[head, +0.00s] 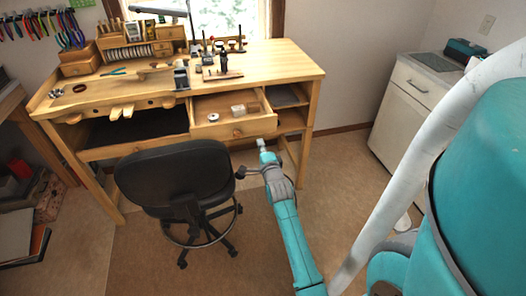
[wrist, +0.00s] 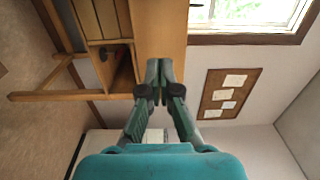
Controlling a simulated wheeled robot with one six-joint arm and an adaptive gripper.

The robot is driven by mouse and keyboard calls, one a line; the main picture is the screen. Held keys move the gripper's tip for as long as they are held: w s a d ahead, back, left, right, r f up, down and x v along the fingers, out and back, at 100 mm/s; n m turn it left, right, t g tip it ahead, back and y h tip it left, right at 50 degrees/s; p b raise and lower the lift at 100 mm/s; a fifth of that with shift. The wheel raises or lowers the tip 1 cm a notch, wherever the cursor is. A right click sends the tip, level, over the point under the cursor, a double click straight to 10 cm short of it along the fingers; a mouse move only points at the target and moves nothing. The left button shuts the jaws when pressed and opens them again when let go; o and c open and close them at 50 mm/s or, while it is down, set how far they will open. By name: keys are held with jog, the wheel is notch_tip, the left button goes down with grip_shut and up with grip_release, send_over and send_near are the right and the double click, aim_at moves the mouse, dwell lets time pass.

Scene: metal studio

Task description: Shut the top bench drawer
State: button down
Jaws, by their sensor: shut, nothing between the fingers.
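The top bench drawer (head: 234,130) is pulled out from the front of the wooden workbench (head: 270,62). It has a light wood front with a round knob, and a few small items lie inside. My gripper (head: 262,144) is shut and empty, low in front of the drawer's right front corner in the head view. I cannot tell whether it touches the drawer front. In the wrist view the closed fingertips (wrist: 160,66) point at the bench, which appears turned on its side. Wooden fronts with a dark knob (wrist: 102,53) show left of the fingers.
A black swivel chair (head: 175,178) stands close in front of the bench, left of my arm. Open shelves (head: 287,95) are right of the drawer. A white cabinet (head: 405,110) stands at the right wall. The floor between bench and cabinet is clear.

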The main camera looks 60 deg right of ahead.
aim_at(254, 128)
jog(key=x, duration=0.8)
jog(key=shift+w, duration=0.1)
